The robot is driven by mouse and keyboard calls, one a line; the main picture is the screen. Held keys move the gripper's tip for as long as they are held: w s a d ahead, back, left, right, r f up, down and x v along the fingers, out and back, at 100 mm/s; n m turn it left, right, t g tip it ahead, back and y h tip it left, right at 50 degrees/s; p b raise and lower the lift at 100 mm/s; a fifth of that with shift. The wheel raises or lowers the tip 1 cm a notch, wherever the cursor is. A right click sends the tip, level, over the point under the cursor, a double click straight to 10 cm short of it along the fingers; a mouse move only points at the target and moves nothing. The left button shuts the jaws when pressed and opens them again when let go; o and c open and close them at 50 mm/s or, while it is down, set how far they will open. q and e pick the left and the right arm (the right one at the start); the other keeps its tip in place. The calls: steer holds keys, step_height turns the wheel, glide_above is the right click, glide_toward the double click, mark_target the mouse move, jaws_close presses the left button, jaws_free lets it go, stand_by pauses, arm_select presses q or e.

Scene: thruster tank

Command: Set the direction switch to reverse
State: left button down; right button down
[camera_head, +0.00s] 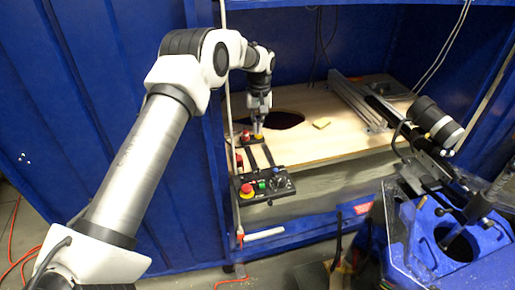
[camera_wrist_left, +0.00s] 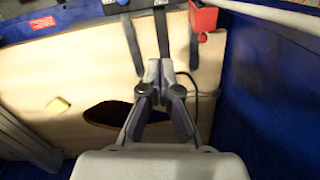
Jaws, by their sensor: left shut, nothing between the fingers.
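A black control panel (camera_head: 266,195) stands at the front left edge of the wooden board. It carries a red mushroom button on a yellow base (camera_head: 246,190), a green button (camera_head: 262,184) and a dark rotary knob (camera_head: 279,183). Which of these is the direction switch, and its setting, is too small to tell. My left gripper (camera_head: 257,133) is shut and empty, behind the panel and apart from it, over the board's left side. In the left wrist view its closed fingers (camera_wrist_left: 162,72) point toward the panel, whose dark edge (camera_wrist_left: 122,5) shows at the top.
The wooden board (camera_head: 335,135) has a dark hole (camera_head: 284,119) and a small yellowish block (camera_head: 321,123). A red box (camera_wrist_left: 203,18) sits near the panel. Metal rails (camera_head: 358,103) and a black cylinder (camera_head: 435,120) are at right. Blue walls enclose the bench.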

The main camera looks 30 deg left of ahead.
mark_target(259, 172)
arm_select(q)
steer(key=f+p, duration=0.1)
steer(key=f, duration=0.9)
steer(key=shift+s, duration=0.2)
steer(key=s+d+p, duration=0.2)
steer(key=shift+s+d+f, duration=0.1)
steer(key=shift+s+f, duration=0.1)
steer(key=shift+s, duration=0.1)
steer(key=shift+s+d, duration=0.15)
steer(key=shift+s, duration=0.05)
steer(key=shift+w+f, duration=0.1)
steer(key=shift+f, duration=0.1)
steer(key=shift+r, duration=0.1)
steer(key=shift+r+p, duration=0.15)
steer(key=shift+p, duration=0.25)
steer(key=shift+d+y, duration=0.1)
steer(key=shift+y, duration=0.2)
